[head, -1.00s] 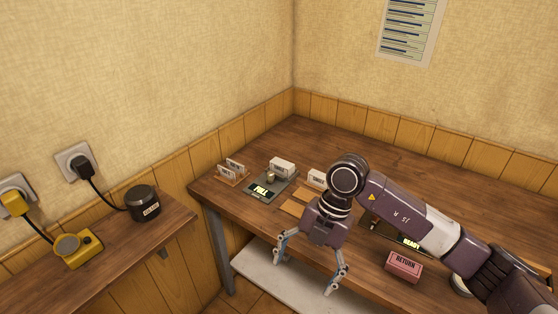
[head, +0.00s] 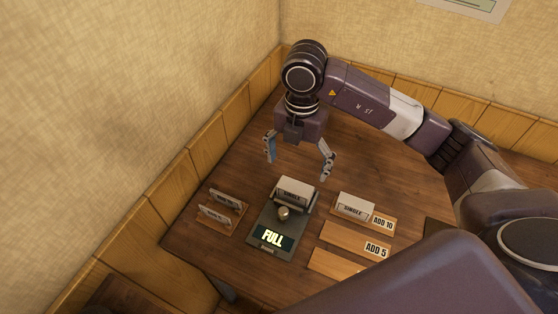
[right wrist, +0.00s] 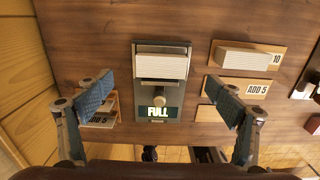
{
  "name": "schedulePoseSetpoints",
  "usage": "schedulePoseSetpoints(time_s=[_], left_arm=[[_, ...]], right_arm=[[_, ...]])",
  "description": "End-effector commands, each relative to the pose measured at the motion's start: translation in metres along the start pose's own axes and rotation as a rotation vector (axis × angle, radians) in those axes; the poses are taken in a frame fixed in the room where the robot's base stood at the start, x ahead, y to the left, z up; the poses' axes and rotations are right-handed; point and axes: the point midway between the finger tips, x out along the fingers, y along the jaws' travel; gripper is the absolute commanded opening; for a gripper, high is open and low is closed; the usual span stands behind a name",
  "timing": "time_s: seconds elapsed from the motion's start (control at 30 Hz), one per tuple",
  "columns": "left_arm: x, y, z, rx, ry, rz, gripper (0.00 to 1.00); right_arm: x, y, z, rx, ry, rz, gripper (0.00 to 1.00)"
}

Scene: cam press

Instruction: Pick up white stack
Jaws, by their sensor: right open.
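A white stack (head: 294,188) sits on the far end of a dark press device (head: 262,257) with a round knob and a lit "FULL" display. In the right wrist view the white stack (right wrist: 160,66) lies between my fingers in the picture. My left gripper is not in view.
A small wooden rack (head: 222,222) with upright white plates stands left of the press. The "ADD 5" wooden pad (head: 345,239) is bare. Walls meet in the corner behind the table (head: 385,165); the table's back area is clear.

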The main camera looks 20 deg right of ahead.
Motion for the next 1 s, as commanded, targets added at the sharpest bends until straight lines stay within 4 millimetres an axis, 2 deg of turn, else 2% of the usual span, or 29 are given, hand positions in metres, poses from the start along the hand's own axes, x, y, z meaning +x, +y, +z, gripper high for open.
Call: schedulePoseSetpoints(time_s=[0.03, 0.1, 0.3, 0.5, 0.7, 0.8, 0.97, 1.0], left_arm=[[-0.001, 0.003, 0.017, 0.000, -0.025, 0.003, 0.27], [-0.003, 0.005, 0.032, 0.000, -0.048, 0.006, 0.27], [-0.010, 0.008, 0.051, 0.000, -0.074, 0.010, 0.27], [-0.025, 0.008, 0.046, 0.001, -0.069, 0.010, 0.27], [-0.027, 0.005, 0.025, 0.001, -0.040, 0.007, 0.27], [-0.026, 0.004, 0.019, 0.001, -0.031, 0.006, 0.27], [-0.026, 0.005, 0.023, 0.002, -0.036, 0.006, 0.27], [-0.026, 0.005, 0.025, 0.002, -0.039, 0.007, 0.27]], right_arm=[[0.001, 0.000, -0.001, -0.001, 0.001, -0.001, 0.85], [0.004, -0.001, -0.001, 0.000, 0.002, -0.002, 0.85], [0.026, -0.001, -0.002, 0.001, 0.003, -0.003, 0.85], [0.051, -0.004, -0.007, 0.000, 0.004, -0.005, 0.85], [0.076, -0.003, -0.007, 0.000, 0.002, -0.002, 0.85], [0.079, -0.002, -0.006, -0.001, 0.001, 0.000, 0.85], [0.079, -0.002, -0.006, -0.001, 0.001, 0.000, 0.85], [0.079, -0.002, -0.006, -0.001, 0.001, 0.000, 0.81]])
